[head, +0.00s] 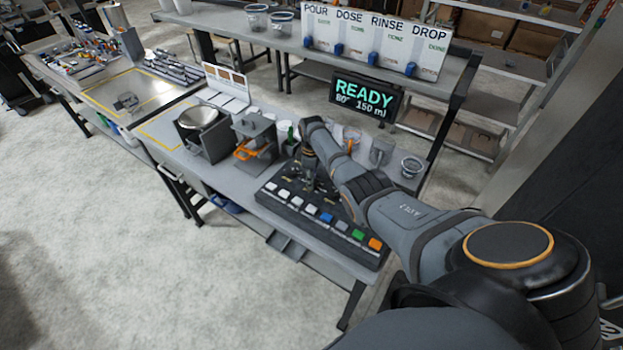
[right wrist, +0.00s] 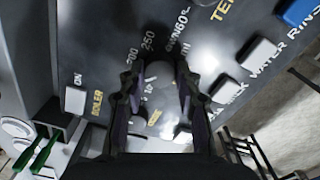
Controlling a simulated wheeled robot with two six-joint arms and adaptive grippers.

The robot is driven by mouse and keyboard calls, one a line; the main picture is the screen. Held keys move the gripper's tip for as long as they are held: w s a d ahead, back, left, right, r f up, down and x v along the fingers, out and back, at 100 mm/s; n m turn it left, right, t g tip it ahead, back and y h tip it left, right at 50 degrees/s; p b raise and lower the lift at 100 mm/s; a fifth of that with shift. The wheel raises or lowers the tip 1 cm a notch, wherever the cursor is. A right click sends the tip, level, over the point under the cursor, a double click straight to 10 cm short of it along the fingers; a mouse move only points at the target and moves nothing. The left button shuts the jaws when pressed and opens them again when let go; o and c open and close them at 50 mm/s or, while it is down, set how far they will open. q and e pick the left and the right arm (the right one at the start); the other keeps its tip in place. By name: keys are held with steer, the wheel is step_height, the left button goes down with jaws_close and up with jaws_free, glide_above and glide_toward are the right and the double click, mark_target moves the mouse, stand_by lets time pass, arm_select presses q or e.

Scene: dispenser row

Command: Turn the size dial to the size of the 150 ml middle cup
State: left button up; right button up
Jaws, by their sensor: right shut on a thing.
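The size dial (right wrist: 160,72) is a dark round knob on the dark control panel, with 200, 250 and ml printed around it in the right wrist view. My right gripper (right wrist: 158,92) points down at the panel with a finger on each side of the dial, shut on it. In the head view the right gripper (head: 317,183) is over the panel (head: 287,212), and the dial is hidden. The display (head: 364,98) reads READY, 80° and 150 ml. Several cups (head: 381,150) stand behind my right arm; I cannot tell which is the middle one. My left gripper is not in view.
Buttons (head: 327,217) in white, blue, green and orange line the panel's front edge. A grey machine with an orange handle (head: 247,153) stands left of the panel. A shelf with the POUR DOSE RINSE DROP board (head: 375,40) is behind. The floor in front is clear.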

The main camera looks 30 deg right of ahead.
steer(key=shift+w+r, duration=0.1)
steer(key=shift+r, duration=0.05)
steer(key=o, duration=1)
steer(key=shift+o, duration=0.7)
step_height(320, 180, up, 12)
